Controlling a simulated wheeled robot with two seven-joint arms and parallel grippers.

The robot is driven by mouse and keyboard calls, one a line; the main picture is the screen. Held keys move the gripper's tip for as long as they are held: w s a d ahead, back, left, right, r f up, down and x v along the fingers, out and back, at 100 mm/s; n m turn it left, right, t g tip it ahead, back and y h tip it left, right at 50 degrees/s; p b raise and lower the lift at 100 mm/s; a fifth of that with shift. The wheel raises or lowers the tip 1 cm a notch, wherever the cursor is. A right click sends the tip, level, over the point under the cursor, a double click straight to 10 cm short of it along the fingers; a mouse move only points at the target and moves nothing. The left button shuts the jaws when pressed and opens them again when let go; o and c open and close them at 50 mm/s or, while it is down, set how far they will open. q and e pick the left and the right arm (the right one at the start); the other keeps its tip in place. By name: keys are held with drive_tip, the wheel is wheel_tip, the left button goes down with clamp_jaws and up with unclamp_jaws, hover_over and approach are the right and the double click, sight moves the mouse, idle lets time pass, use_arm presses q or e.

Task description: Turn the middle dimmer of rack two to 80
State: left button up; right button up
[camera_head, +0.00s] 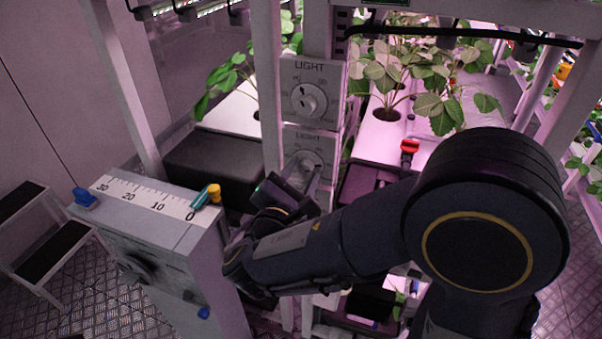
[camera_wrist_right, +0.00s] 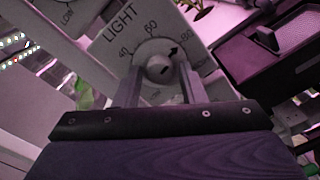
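Two white panels marked LIGHT are mounted one above the other on a rack post in the head view. The upper dimmer (camera_head: 310,100) is clear of my arm. My right gripper (camera_head: 308,172) is at the lower dimmer (camera_head: 309,147), partly covering it. In the right wrist view, its round knob (camera_wrist_right: 160,69) lies between the fingertips of my right gripper (camera_wrist_right: 160,76), with a gap visible on both sides. The fingers are open. A dark pointer (camera_wrist_right: 173,50) on the dial points up and right, past the 60 mark; the exact reading is unclear. My left gripper is out of view.
A grey box (camera_head: 150,215) with a 0 to 30 scale and a dark knob stands left of my right arm. Plants grow in white trays (camera_head: 380,137) behind the post. A step stool (camera_head: 45,255) is at far left. A red-topped item (camera_head: 409,146) is right of the post.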

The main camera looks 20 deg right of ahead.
drive_tip(key=shift+o, duration=1)
drive_tip(key=b+v, duration=0.1)
drive_tip(key=v, duration=0.6)
drive_tip(key=shift+s+a, duration=0.25)
drive_tip(key=shift+s, duration=0.1)
drive_tip(key=s+d+f+m+g+y, duration=0.2)
drive_tip(key=s+d+f+m+g, duration=0.35)
drive_tip(key=d, duration=0.25)
drive_tip(key=s+d+f+m+g+y, duration=0.2)
drive_tip(key=s+d+f+m+g, duration=0.25)
drive_tip(key=d+f+g, duration=0.35)
drive_tip(key=s+a+r+m+t+y, duration=0.3)
drive_tip(key=m+y, duration=0.6)
drive_tip(key=m, duration=0.4)
drive_tip(key=shift+s+a+r+m+t+y, duration=0.2)
drive_tip(key=shift+s+a+m+t+y, duration=0.35)
drive_tip(key=shift+s, duration=0.7)
